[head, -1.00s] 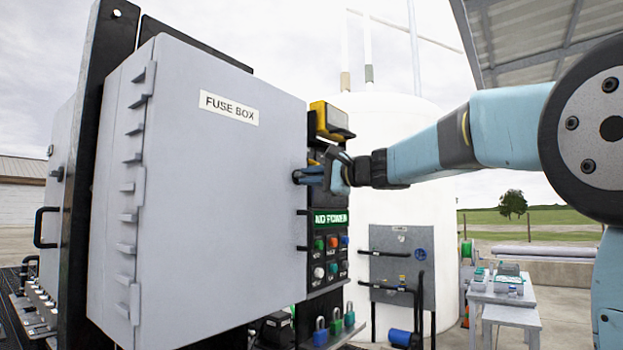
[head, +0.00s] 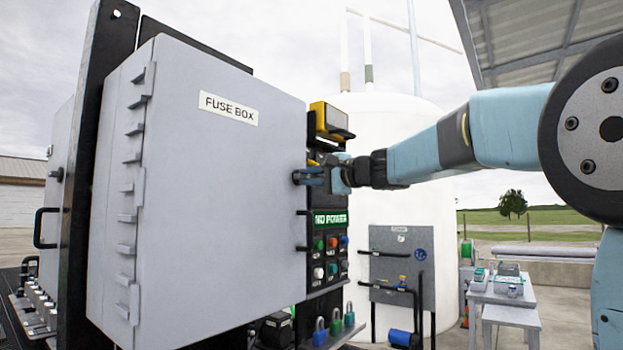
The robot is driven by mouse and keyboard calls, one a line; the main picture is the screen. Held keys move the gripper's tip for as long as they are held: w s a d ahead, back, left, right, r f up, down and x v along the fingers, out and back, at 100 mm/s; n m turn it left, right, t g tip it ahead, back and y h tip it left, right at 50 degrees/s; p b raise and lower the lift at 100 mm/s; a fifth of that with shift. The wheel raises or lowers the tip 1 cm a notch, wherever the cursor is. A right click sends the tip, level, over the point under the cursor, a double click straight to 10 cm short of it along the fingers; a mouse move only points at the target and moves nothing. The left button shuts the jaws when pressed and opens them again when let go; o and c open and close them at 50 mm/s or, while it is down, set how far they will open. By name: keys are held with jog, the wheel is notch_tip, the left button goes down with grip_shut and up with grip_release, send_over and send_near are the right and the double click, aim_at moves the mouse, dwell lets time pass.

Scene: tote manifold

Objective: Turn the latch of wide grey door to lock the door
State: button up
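The wide grey door (head: 210,200) of the fuse box, with a "FUSE BOX" label, fills the left half of the head view and looks closed. My gripper (head: 305,176) is at the door's right edge, at about mid-upper height. Its fingertips reach to the edge where the latch would sit. The latch itself is hidden or too small to make out behind the fingers. I cannot tell whether the fingers are closed on it or only touching it.
A control panel with a green "NO POWER" sign (head: 330,219) and coloured buttons stands just right of the door. Several padlocks (head: 335,325) hang below it. A yellow device (head: 331,120) sits above my gripper. A white tank (head: 400,140) stands behind.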

jog(key=shift+o, duration=1.4)
jog(key=shift+a+f, duration=0.2)
jog(key=shift+o, duration=0.8)
jog(key=shift+d+r, duration=0.1)
jog(key=v, duration=1.3)
jog(key=shift+s+d, duration=0.25)
jog(key=shift+d, duration=0.05)
jog(key=s+d+f+n+g+h, duration=0.15)
jog(key=s+f+h, duration=0.25)
jog(key=s+f, duration=0.5)
jog(key=s+f+n+g+h, duration=0.25)
jog(key=s+f, duration=0.25)
jog(key=f, duration=0.7)
jog(key=s+d+f+n+h, duration=0.1)
jog(key=s+d+f+h, duration=0.3)
jog(key=f, duration=0.3)
jog(key=s+d+f+n+g+h, duration=0.1)
jog(key=s+d+f+n+h, duration=0.1)
jog(key=s+f, duration=0.5)
jog(key=d+f+h, duration=0.1)
jog(key=d, duration=0.1)
jog(key=shift+s+d+h, duration=0.25)
jog(key=shift+d+h, duration=0.05)
jog(key=shift+h, duration=0.05)
